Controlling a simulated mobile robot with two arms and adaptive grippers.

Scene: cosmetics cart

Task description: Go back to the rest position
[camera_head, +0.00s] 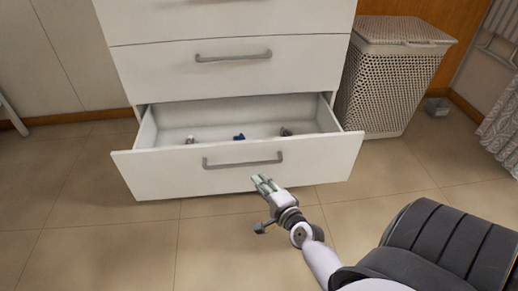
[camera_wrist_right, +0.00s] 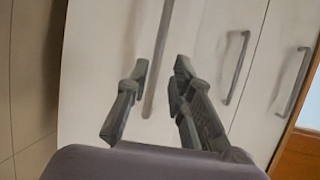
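My right gripper (camera_head: 263,182) is in front of the white cabinet's bottom drawer, its fingertips just below the drawer's grey handle (camera_head: 243,162) in the head view. In the right wrist view its two dark fingers (camera_wrist_right: 161,66) are apart with nothing held between them. The handle (camera_wrist_right: 157,65) appears in the gap between the fingers, beyond them; I cannot tell the exact distance. The bottom drawer (camera_head: 165,176) is pulled open. My left gripper is not in view.
The upper drawers (camera_head: 230,80) are shut. A woven laundry basket (camera_head: 385,90) stands right of the cabinet. A patterned cloth (camera_head: 501,130) hangs at the right edge. The tiled floor (camera_head: 90,240) in front is clear.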

